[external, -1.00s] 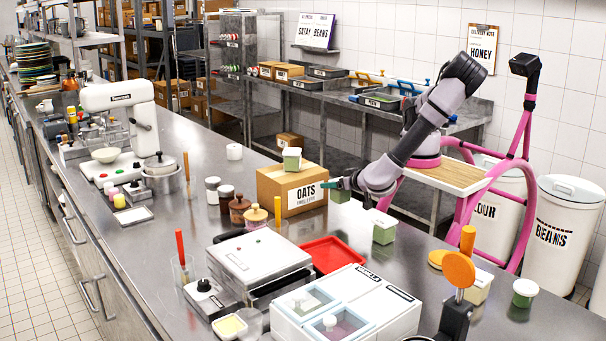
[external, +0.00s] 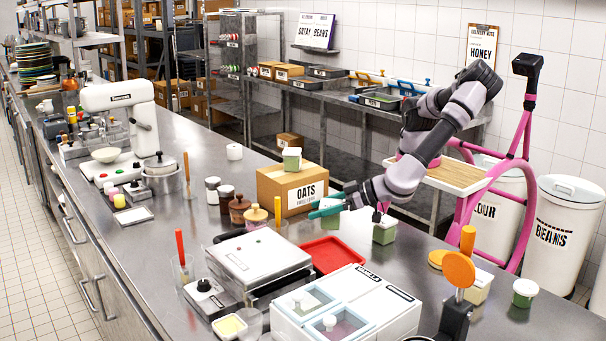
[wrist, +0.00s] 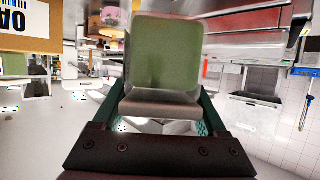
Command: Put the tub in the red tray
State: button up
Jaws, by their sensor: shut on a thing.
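A green tub with a pale lid fills the middle of the wrist view; its green body (wrist: 165,52) points up in that picture and its lid (wrist: 160,104) lies between the teal fingers. My gripper (external: 326,208) is shut on this tub, in front of the oats box. The red tray (external: 345,262) lies on the steel counter, just nearer the camera than my gripper. No tub is in its visible part.
An oats box (external: 272,190) with another tub (external: 291,164) on top stands behind left. A green tub (external: 384,236) stands under my wrist, right of the tray. A white lidded container (external: 375,305) and a press-like appliance (external: 255,258) flank the tray.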

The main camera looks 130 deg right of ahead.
jog(key=f, duration=0.6)
jog(key=shift+w+a, duration=0.25)
jog(key=shift+a, duration=0.1)
jog(key=shift+f, duration=2)
jog(key=shift+f, duration=0.1)
